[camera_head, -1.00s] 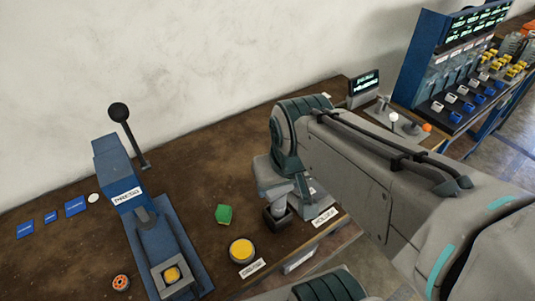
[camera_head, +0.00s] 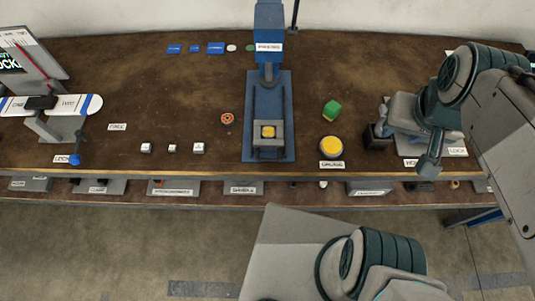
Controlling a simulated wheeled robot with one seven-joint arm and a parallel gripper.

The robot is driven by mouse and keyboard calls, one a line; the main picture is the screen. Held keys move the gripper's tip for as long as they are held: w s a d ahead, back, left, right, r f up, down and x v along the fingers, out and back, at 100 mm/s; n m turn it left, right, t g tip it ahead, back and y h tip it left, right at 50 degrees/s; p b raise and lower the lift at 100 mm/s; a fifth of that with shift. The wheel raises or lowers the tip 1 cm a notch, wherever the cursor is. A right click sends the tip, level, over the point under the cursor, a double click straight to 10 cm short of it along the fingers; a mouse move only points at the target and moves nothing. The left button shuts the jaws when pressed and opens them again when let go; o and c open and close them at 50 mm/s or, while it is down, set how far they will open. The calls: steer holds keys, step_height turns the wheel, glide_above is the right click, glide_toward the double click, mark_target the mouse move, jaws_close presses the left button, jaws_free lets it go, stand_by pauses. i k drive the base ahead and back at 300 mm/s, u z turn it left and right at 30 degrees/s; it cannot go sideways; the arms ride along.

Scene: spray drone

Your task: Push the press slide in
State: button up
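The blue press (camera_head: 269,85) stands near the middle of the table, with a label on its head. Its slide, a grey block with a yellow piece on top (camera_head: 268,135), sits at the front end of the blue base, forward of the ram and near the table's front edge. My gripper (camera_head: 429,168) points down near the table's front edge, well right of the slide and apart from it. Its fingers are too small and dark to tell whether they are open.
A dark holder (camera_head: 378,136) stands just left of my gripper. An orange ring (camera_head: 227,118) and small white cubes (camera_head: 172,148) lie left of the press.

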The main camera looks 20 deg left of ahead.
mark_target(276, 145)
steer(key=k, duration=1)
steer(key=u, duration=0.35)
steer(key=i, duration=0.95)
steer(key=u, duration=2.1)
steer(key=k, duration=0.9)
steer(key=z, duration=1.25)
